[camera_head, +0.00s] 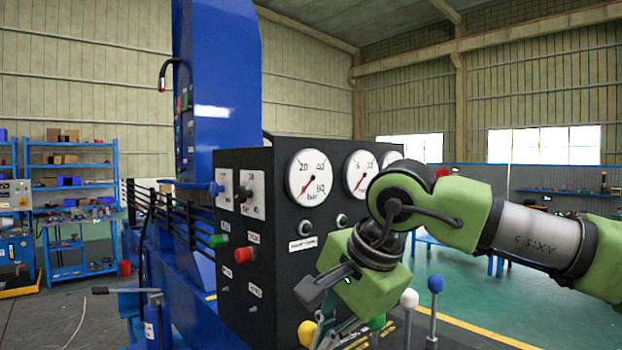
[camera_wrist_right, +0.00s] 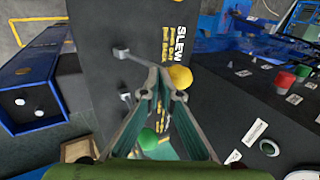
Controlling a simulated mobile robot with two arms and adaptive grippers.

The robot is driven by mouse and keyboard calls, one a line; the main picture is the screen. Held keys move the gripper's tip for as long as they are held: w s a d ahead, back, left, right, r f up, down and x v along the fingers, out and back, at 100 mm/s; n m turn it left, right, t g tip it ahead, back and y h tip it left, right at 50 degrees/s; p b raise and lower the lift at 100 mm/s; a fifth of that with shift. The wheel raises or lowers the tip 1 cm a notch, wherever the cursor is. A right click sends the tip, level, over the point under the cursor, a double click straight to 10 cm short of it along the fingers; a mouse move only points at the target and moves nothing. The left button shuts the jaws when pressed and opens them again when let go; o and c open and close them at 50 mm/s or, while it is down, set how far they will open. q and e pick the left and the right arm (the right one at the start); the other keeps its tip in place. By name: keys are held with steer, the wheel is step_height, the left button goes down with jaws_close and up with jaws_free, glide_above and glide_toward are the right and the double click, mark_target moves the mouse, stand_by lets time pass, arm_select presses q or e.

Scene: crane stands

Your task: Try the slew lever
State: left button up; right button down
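The slew lever, with a yellow ball knob (camera_head: 307,333), stands at the bottom of the head view. My left gripper is not in view.
A lever with a green knob (camera_head: 376,322) is close by the right gripper; white-knobbed (camera_head: 409,298) and blue-knobbed (camera_head: 435,284) levers stand to its right. The dark control panel (camera_head: 276,300), with gauges and a red button (camera_head: 243,255), rises behind. Blue shelves (camera_head: 70,180) are far left.

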steer(key=shift+w+r, duration=0.1)
steer(key=shift+r, duration=0.2)
steer(key=shift+f, duration=0.1)
steer(key=s+d+b, duration=0.4)
steer(key=s, duration=0.1)
step_height(320, 180, up, 10)
steer(key=p, duration=0.8)
steer(key=shift+d+f, duration=0.15)
steer(key=shift+d, duration=0.15)
